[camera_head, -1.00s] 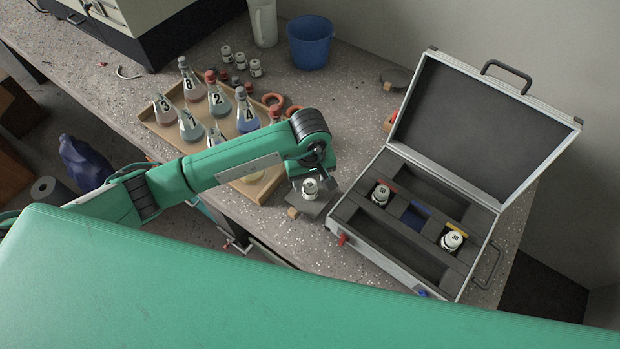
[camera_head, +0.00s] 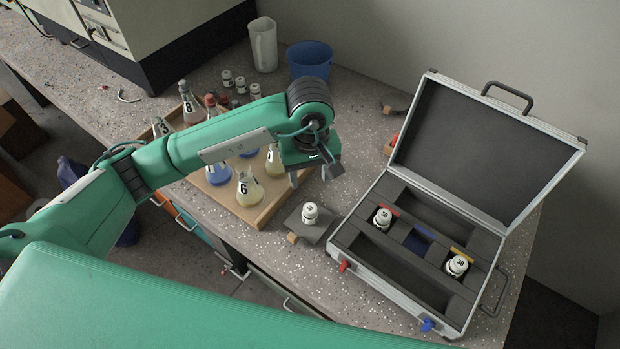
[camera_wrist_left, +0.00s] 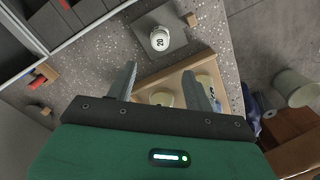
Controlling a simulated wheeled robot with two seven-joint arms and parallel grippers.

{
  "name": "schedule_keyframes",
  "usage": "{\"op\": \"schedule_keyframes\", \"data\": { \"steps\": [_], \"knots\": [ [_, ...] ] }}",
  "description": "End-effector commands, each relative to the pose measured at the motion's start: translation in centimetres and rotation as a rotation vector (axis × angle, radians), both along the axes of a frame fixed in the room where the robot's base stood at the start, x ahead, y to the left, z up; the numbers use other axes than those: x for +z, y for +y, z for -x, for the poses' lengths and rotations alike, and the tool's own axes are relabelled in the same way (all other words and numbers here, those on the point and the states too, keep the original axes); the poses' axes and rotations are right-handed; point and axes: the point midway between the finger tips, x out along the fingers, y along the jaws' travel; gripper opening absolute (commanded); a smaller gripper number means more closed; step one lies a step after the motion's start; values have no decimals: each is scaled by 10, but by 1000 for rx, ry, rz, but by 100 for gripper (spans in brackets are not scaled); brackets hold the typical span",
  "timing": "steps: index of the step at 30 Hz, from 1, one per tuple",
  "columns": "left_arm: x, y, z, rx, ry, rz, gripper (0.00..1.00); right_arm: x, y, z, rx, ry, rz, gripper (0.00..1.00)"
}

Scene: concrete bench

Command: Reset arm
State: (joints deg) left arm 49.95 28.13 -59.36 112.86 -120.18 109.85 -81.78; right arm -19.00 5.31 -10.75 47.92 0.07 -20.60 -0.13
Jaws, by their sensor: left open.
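My left gripper (camera_head: 315,175) is open and empty, above the bench between the flask tray and the open case. It is apart from a white jar (camera_head: 310,209), which stands upright on a small grey pad (camera_head: 291,219). In the left wrist view the two fingers (camera_wrist_left: 160,72) are spread with nothing between them. The jar (camera_wrist_left: 160,40), marked 20, stands beyond the fingertips on the pad (camera_wrist_left: 172,22). My left arm hides part of the flask tray. My right gripper is not in view.
An open silver case (camera_head: 350,262) holds two white jars in its dark foam. A wooden tray (camera_head: 258,218) carries several numbered flasks. Small jars, a blue bucket (camera_head: 309,62) and a white jug (camera_head: 263,45) stand behind. Bare bench shows in front of the pad.

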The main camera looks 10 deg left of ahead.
Motion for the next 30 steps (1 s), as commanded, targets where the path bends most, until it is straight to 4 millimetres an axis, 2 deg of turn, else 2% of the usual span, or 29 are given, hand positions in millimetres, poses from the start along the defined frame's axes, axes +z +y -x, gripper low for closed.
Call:
{"op": "schedule_keyframes", "data": {
  "steps": [13, 17, 20, 23, 26, 30],
  "knots": [
    [0, 0, 0, 0, 0, 1, 52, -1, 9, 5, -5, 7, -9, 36],
    [-3, -12, 7, 6, 19, 59, 52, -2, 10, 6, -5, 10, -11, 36],
    [-6, -38, 22, 28, 67, 197, 52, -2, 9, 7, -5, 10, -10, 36],
    [-1, -77, 45, 77, 151, 407, 52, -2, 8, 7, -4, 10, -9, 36],
    [16, -114, 68, 153, 262, 630, 52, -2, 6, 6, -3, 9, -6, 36],
    [53, -153, 92, 290, 443, 927, 52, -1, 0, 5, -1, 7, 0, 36]
  ]
}}
